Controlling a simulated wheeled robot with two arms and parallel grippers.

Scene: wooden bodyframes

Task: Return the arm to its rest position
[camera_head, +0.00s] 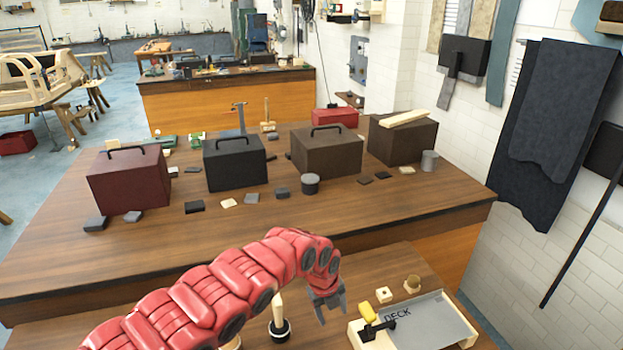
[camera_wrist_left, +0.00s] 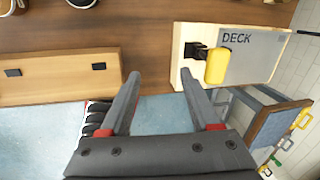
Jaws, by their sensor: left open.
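My left arm (camera_head: 220,290) is red and reaches in from the lower left in the head view. Its gripper (camera_head: 330,305) hangs over the near bench, to the left of a board marked DECK. In the left wrist view the two grey fingers (camera_wrist_left: 160,92) of this gripper are apart, with nothing between them. The DECK board (camera_head: 430,325) carries a black clamp-like part with a yellow handle (camera_head: 367,312). The board also shows in the left wrist view (camera_wrist_left: 265,65), right of the fingers, with the yellow handle (camera_wrist_left: 216,65). My right gripper is not in view.
The near bench (camera_head: 390,270) holds small wooden pieces and a black round base with a pale post (camera_head: 279,325) close to my arm. The larger bench behind (camera_head: 60,255) bears several dark boxes with small blocks before them. A tiled wall (camera_head: 590,250) stands at the right.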

